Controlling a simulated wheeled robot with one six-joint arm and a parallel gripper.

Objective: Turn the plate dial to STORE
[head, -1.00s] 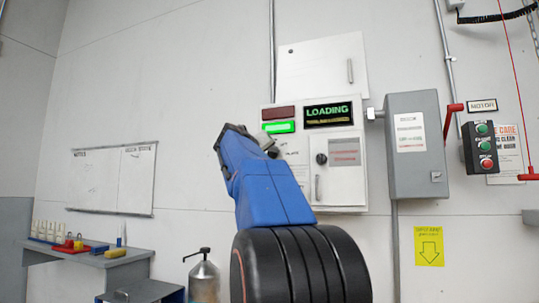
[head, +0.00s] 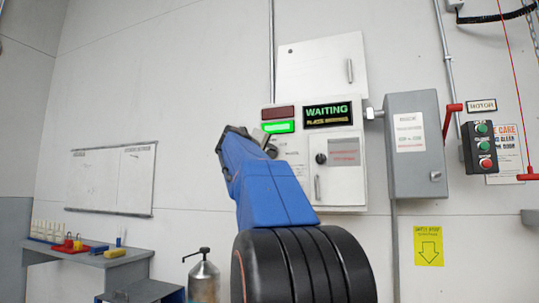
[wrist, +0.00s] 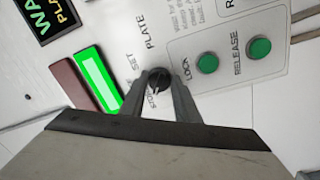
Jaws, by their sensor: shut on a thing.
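The plate dial (wrist: 157,75) is a small black round knob on the white control panel, under the word PLATE in the wrist view. My gripper (wrist: 160,87) is shut on it, one finger on each side. The label SET stands beside the knob; another label close to a finger is partly hidden and I cannot read it fully. Which mark the dial points to is not clear. In the head view my blue arm hides the dial. The display (head: 328,114) on the control box reads WAITING with a smaller line below. The green lamp (head: 278,127) is lit; the red lamp (head: 278,112) is dark.
Green LOCK (wrist: 207,63) and RELEASE (wrist: 259,47) buttons sit close beside the dial. A grey switch box (head: 412,160) with a red lever (head: 452,115) projects at the right. A motor button box (head: 481,148) hangs further right. A bench (head: 85,255) stands at the lower left.

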